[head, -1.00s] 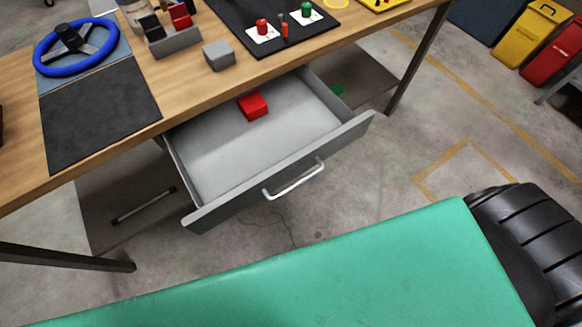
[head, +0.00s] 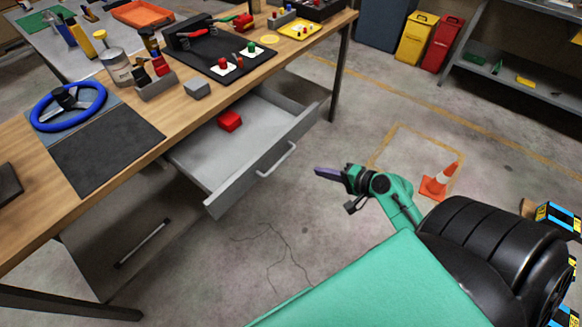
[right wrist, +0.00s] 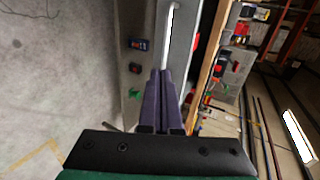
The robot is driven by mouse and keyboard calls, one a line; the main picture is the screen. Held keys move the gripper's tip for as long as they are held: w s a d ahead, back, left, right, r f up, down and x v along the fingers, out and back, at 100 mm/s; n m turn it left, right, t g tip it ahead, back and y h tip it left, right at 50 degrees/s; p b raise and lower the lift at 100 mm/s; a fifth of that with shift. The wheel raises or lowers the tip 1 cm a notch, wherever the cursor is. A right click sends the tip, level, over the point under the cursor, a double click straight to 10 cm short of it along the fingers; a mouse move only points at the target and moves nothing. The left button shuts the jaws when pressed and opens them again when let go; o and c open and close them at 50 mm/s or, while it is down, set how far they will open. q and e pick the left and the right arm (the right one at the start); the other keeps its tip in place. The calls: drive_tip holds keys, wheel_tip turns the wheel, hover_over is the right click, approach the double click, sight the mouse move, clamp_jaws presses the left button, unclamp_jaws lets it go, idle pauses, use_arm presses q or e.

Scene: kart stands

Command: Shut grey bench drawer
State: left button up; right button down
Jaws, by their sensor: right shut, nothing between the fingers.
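The grey bench drawer (head: 243,150) is pulled out from under the wooden bench, with a red block (head: 230,121) inside. Its front panel carries a pale bar handle (head: 277,160). My right gripper (head: 318,172) is shut and empty. In the head view it is to the right of the handle, apart from it, over the floor. In the right wrist view the shut fingers (right wrist: 163,75) point towards the drawer front and the handle (right wrist: 171,25). My left gripper is not in view.
The bench top (head: 100,190) holds a blue steering wheel (head: 68,106), a dark mat, a grey block (head: 197,88) and small parts. Floor before the drawer is clear.

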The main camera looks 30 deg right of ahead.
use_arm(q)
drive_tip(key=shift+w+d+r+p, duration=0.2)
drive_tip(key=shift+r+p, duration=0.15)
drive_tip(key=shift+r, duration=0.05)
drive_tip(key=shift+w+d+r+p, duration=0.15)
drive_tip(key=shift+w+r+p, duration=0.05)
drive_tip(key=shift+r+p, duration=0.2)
use_arm(e)
drive_tip(key=r+x, duration=0.1)
drive_tip(key=x, duration=1.2)
drive_tip(key=shift+w, duration=0.25)
drive_tip(key=shift+d, duration=0.1)
